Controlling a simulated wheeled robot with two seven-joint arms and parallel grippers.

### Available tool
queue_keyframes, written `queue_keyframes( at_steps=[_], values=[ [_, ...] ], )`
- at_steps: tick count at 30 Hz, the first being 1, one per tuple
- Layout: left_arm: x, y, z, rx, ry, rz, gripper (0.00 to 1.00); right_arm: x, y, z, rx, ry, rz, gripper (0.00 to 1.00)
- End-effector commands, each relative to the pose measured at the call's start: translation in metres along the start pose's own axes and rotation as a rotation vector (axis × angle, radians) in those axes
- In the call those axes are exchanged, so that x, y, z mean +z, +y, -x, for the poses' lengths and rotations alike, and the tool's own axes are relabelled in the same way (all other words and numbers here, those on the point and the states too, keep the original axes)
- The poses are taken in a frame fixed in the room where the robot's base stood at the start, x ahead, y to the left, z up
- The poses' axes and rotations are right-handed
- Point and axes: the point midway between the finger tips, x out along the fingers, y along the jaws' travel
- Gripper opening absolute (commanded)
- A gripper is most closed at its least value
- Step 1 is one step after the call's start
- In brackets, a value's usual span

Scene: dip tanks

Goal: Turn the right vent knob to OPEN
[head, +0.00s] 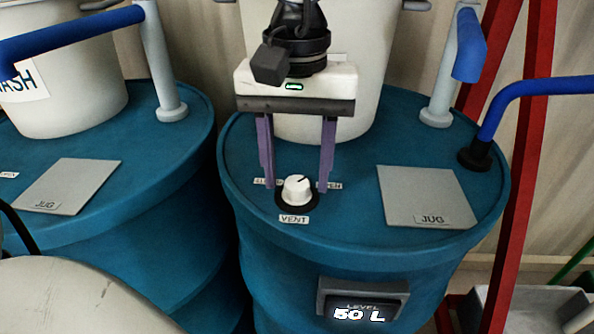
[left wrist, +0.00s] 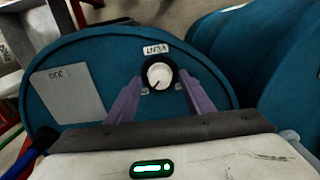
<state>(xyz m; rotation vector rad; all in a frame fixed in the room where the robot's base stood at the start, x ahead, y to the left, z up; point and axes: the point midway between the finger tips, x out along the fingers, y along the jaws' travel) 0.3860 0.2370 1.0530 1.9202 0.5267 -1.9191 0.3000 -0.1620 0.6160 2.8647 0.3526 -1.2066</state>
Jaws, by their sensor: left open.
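The right vent knob (head: 297,190) is a white dial on a black base on top of the right blue tank (head: 350,235). Its dark pointer line points up and slightly right in the head view. A VENT label (head: 294,219) is in front of it. Labels on its left and right are partly hidden by my fingers. My left gripper (head: 296,187) is open, its purple fingers pointing down on either side of the knob, with gaps. The left wrist view also shows the knob (left wrist: 159,75) between the open fingers (left wrist: 160,82). My right gripper is not in view.
A grey JUG plate (head: 425,196) lies right of the knob. A pale bucket (head: 365,60) stands behind it. Blue-sleeved pipes (head: 530,88) rise at the tank's right edge. A second blue tank (head: 165,165) stands on the left. A LEVEL display (head: 362,302) reads 50 L.

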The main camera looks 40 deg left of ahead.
Motion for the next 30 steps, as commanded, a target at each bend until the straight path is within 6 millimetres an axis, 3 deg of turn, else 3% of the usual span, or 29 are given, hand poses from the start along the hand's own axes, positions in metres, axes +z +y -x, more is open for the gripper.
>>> queue_keyframes(
  at_steps=[9, 15, 30],
  values=[
    [-0.001, 0.001, 0.062, 0.003, 0.004, 0.0, 0.48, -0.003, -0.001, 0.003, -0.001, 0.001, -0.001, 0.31],
    [0.0, 0.0, 0.088, 0.002, 0.001, -0.001, 0.48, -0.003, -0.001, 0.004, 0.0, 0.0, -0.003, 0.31],
    [0.0, 0.0, 0.095, 0.001, 0.001, -0.002, 0.48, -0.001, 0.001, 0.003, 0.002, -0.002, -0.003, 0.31]
  ],
)
